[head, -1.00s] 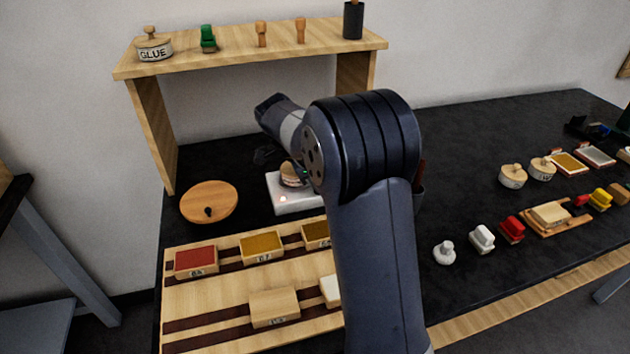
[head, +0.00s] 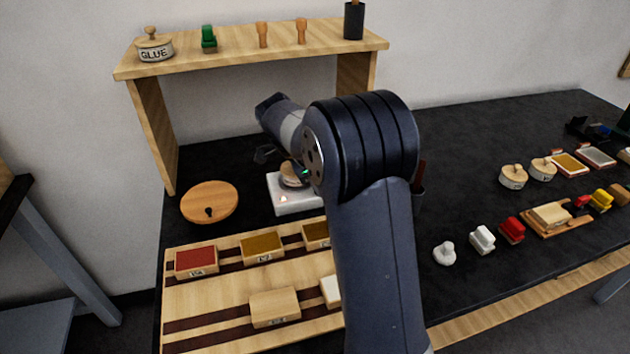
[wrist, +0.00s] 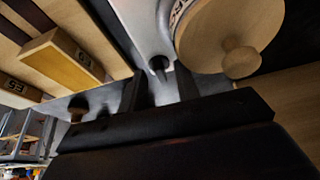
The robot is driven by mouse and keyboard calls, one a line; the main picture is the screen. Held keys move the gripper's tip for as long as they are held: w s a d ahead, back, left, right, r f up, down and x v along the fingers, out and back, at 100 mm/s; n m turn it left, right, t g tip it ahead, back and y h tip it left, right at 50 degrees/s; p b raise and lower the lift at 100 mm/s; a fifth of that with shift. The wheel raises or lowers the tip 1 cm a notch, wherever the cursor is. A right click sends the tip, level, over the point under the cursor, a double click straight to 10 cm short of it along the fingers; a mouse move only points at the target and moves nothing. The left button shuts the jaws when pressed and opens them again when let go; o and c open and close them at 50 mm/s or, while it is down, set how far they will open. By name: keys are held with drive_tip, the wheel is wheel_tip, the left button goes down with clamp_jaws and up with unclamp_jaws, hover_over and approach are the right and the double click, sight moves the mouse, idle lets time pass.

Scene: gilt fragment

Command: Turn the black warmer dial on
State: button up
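The white warmer (head: 298,207) stands on the black bench behind the wooden rack, with a small reddish light on it. A round pot with a wooden lid (head: 291,180) sits on top. In the wrist view the warmer's pale surface (wrist: 140,28) carries the black dial (wrist: 158,64), a short dark knob. My gripper (wrist: 160,84) has its two dark fingers apart, with the dial showing between and just beyond their tips. I cannot tell whether they touch it. The pot lid (wrist: 222,35) is close beside the right finger. In the head view my arm hides the gripper and dial.
A round wooden board (head: 209,197) with a black knob lies left of the warmer. The wooden rack (head: 225,292) with colored blocks is in front. A wooden shelf (head: 250,52) stands behind. Several stamps and pots are on the right.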

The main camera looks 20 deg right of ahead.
drive_tip(key=shift+r, duration=0.1)
drive_tip(key=v, duration=1)
drive_tip(key=shift+a+r+p, duration=0.25)
drive_tip(key=shift+p, duration=0.05)
drive_tip(key=shift+f, duration=0.1)
drive_tip(key=x, duration=1.1)
drive_tip(key=shift+d+b, duration=0.1)
drive_tip(key=shift+b, duration=0.2)
drive_tip(key=shift+n, duration=0.3)
drive_tip(key=shift+r, duration=0.2)
